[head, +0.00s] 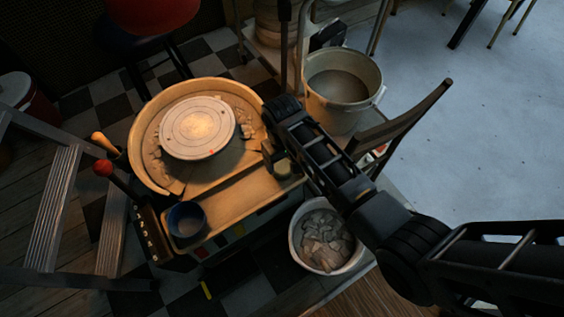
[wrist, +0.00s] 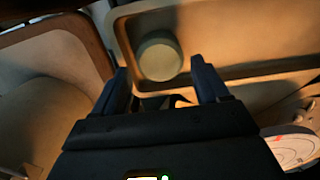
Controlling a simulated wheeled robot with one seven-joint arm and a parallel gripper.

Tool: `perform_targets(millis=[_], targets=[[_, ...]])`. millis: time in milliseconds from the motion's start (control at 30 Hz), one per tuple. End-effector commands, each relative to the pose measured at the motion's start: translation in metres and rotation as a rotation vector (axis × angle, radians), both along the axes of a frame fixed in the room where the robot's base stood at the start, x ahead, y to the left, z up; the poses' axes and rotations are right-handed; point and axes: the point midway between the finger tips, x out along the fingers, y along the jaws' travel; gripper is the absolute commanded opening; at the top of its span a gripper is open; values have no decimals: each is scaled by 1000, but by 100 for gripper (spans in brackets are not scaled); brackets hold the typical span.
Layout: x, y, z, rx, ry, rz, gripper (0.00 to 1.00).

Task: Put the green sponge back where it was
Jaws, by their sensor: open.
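The green sponge (wrist: 159,58) is a pale green, round, short block. In the wrist view it sits in the corner of a tan tray (wrist: 215,72), near the tray wall. In the head view the sponge (head: 283,167) shows small beside my gripper, at the right end of the wheel's tray (head: 225,207). My gripper (wrist: 161,72) is open and empty. Its two fingers point toward the sponge, one on each side of it in the picture. I cannot tell how far the fingertips are above it. My gripper (head: 271,152) is partly hidden by my arm in the head view.
The potter's wheel head (head: 197,127) stands left of my gripper. A blue bowl (head: 186,219) is at the tray's left end. A bucket (head: 342,88) stands behind my arm, and a bucket of clay scraps (head: 325,240) stands in front. A chair back (head: 408,118) rises to the right.

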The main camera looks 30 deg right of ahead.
Motion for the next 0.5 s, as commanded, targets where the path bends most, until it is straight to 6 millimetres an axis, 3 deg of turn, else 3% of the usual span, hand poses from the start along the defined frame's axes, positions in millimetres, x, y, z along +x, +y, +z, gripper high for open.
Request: perform_targets(millis=[33,200,500], targets=[[1,0,15,0,-3,0,74],[0,0,47,0,-2,0,74],[0,0,76,0,-1,0,74]])
